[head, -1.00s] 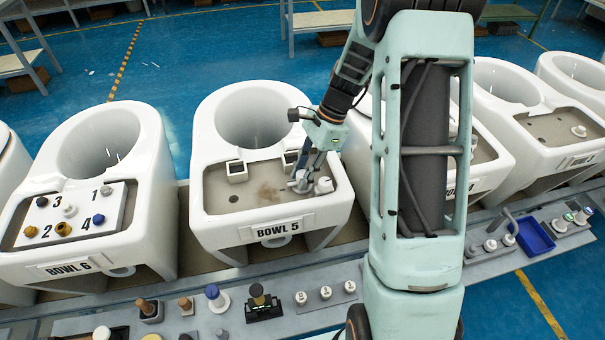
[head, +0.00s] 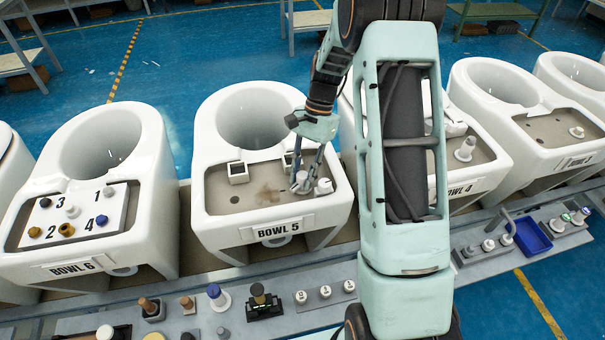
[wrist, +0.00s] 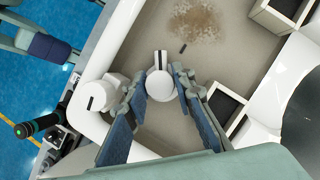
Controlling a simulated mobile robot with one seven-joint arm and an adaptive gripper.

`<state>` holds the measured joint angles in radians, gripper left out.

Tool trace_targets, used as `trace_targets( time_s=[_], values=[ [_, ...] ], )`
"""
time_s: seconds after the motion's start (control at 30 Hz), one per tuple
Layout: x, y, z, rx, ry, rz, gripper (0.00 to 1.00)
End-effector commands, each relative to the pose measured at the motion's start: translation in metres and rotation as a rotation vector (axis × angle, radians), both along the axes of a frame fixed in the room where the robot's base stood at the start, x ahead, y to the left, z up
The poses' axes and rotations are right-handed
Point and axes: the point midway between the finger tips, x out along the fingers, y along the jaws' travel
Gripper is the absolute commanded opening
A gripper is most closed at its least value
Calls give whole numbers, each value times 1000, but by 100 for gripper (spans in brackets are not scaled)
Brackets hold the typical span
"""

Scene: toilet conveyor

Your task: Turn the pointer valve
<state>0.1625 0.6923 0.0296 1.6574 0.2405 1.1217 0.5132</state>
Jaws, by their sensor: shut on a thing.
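The pointer valve (wrist: 160,85) is a round white knob with a narrow pointer bearing a dark line. It stands on the beige tray of Bowl 5. In the wrist view the pointer aims up the picture, and a short dark mark (wrist: 183,48) on the tray lies up and right of it, out of line with it. My gripper (wrist: 158,78) is shut on the knob, one blue-padded finger on each side. In the head view my gripper (head: 306,176) reaches down at the tray's right side, and the knob (head: 301,184) shows partly behind the fingers.
A white cylinder with a dark slot (wrist: 101,94) stands close beside the left finger. A brown stain (wrist: 194,22) marks the tray. Bowl 6 (head: 95,245) stands left.

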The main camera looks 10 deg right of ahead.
Motion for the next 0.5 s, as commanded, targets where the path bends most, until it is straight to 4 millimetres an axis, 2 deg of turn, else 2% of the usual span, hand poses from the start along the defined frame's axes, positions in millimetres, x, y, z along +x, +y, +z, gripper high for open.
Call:
trace_targets(
  time_s=[0.2, 0.5],
  values=[
    [1, 0, 1, -1, -3, 137, 0],
    [1, 0, 1, 0, -4, 232, 0]
  ],
)
